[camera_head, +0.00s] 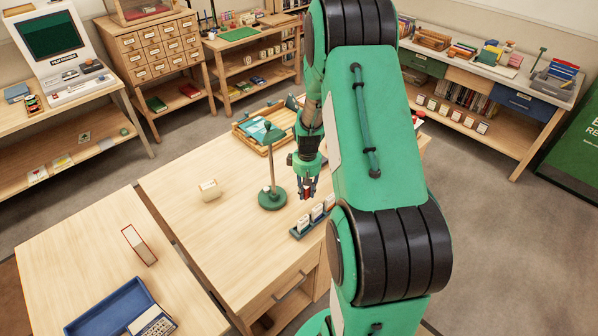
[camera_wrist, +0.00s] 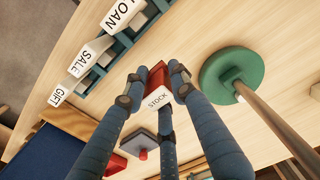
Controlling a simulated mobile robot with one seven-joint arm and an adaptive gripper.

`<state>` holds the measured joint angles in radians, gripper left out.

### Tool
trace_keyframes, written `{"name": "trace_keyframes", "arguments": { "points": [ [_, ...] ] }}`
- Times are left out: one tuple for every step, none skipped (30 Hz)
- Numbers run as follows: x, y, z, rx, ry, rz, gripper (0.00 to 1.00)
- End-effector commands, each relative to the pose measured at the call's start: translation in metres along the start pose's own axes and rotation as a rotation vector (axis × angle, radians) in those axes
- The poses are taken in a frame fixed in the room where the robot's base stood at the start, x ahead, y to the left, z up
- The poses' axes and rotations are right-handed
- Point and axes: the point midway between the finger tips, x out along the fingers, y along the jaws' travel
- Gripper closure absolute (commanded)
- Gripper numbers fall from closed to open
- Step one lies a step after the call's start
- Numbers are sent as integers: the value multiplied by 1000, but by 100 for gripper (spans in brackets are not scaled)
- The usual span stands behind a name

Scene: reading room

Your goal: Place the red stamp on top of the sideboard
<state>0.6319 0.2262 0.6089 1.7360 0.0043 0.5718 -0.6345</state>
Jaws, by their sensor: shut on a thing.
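My gripper (camera_head: 307,192) is low over the desk, between the rack and the green stand. In the wrist view my gripper (camera_wrist: 155,85) has its blue-grey fingers closed around the red stamp (camera_wrist: 157,76), a red block with a white end marked STOCK. A small red part of the stamp (camera_head: 306,195) shows between the fingers in the head view. Whether it touches the desk is unclear. A long low unit (camera_head: 468,72) with green and blue drawers, likely the sideboard, stands at the back right.
A teal rack (camera_head: 297,235) holds white stamps marked LOAN, SALE and GIFT. A green stand (camera_head: 272,198) with a post is close to my gripper. A wooden tray (camera_head: 247,137) lies behind. The sideboard top bears books, trays and boxes, with small bare patches between.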

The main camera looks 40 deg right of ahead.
Motion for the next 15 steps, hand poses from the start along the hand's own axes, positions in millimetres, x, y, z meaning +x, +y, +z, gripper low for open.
{"name": "trace_keyframes", "arguments": {
  "points": [
    [2,5,-8,0,1,1,100],
    [3,8,-12,0,1,0,100],
    [4,12,-18,0,1,1,100],
    [4,15,-22,0,1,1,100],
    [5,18,-27,0,0,0,100],
    [6,23,-33,0,0,0,100],
    [6,26,-38,0,1,1,100],
    [6,29,-42,0,1,1,100],
    [8,33,-48,0,0,0,100],
    [8,36,-52,0,0,0,100],
    [8,39,-57,0,1,0,100],
    [9,43,-63,0,0,0,100],
    [9,46,-67,0,1,1,100],
    [10,49,-72,0,1,1,100],
    [11,53,-77,0,0,0,100]
  ]
}}
